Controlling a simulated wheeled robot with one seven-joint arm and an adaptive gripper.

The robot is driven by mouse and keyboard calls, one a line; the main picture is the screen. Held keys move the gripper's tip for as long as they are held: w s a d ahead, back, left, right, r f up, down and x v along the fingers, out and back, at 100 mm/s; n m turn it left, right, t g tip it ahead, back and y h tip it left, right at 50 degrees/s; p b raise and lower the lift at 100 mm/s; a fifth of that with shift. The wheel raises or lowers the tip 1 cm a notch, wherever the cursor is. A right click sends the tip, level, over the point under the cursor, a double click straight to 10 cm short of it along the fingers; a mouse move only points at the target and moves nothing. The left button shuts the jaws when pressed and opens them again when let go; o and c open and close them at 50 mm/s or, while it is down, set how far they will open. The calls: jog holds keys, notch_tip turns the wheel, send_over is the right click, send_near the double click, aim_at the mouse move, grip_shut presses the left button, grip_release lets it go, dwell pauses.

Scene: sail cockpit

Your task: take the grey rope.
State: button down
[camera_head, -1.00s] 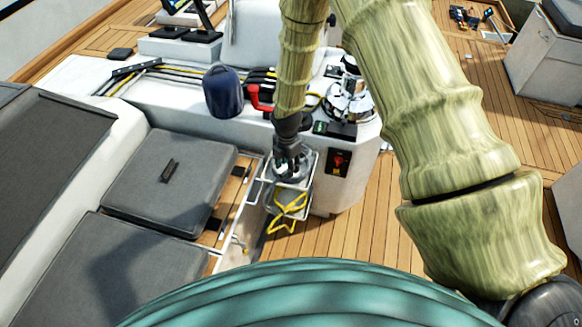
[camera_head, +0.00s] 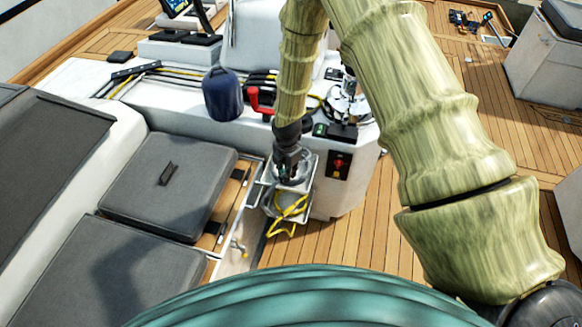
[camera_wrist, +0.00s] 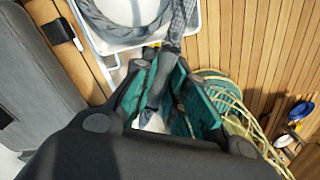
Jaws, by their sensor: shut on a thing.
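The grey rope (camera_wrist: 125,25) lies coiled in a white-framed holder at the top of the wrist view, and a length of it runs down between my fingers. My gripper (camera_wrist: 160,100) is shut on this length of rope. In the head view my gripper (camera_head: 288,172) points down over the white holder (camera_head: 308,168) at the side of the cockpit console. The rope there is small and partly hidden by the gripper.
A yellow rope (camera_head: 290,212) hangs just below the grey rope. A red winch handle (camera_head: 259,101), a blue bag (camera_head: 222,94) and a chrome winch (camera_head: 347,103) are on the white console. Grey cushions (camera_head: 168,185) lie to the left.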

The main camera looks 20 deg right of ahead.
jog(key=shift+r, duration=0.15)
jog(key=shift+r+p, duration=0.95)
jog(key=shift+r, duration=0.4)
